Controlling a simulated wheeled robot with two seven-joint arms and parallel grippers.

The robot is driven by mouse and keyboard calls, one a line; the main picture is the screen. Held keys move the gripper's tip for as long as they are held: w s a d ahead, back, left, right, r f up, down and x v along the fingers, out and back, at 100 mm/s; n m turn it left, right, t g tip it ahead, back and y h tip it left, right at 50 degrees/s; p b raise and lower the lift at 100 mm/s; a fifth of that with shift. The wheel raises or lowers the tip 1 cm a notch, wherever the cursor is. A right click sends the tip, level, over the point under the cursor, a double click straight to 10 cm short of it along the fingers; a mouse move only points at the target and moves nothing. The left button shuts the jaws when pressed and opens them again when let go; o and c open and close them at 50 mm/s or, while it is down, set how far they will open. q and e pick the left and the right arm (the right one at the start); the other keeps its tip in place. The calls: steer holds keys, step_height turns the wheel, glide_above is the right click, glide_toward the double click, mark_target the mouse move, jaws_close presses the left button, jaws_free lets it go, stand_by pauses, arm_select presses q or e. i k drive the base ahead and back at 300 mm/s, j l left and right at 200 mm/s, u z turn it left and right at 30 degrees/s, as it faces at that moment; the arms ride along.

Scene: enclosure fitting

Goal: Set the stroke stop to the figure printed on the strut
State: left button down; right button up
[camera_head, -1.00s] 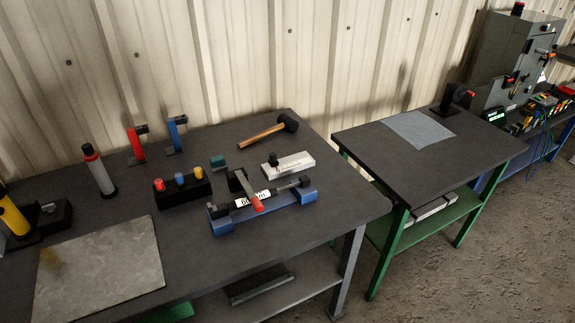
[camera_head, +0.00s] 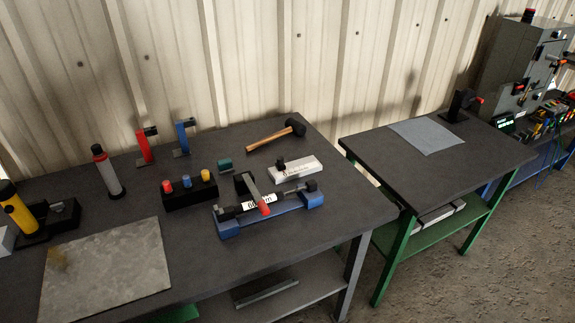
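A dark strut with a white printed label (camera_head: 259,201) lies across a blue cradle (camera_head: 230,229) on the near bench. A clamp lever with a red tip (camera_head: 264,209) crosses over the label and hides part of its figure, so I cannot read it fully. Behind the strut, a pale flat block with a black knob (camera_head: 296,171) lies on the bench; it looks like the stroke stop, and its markings are too small to read. Neither of my grippers is in view.
A black holder with red, blue and yellow pegs (camera_head: 188,195) stands left of the cradle. A hammer (camera_head: 275,135) lies behind. Red (camera_head: 143,148) and blue (camera_head: 182,140) stands are at the back. A metal plate (camera_head: 105,272) lies front left. A second table (camera_head: 440,170) stands right, across a gap.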

mark_target(279, 165)
steer(key=i+l+u, duration=0.15)
steer(key=l+u, duration=0.2)
steer(key=i+l+u, duration=0.1)
steer(key=l+u, duration=0.25)
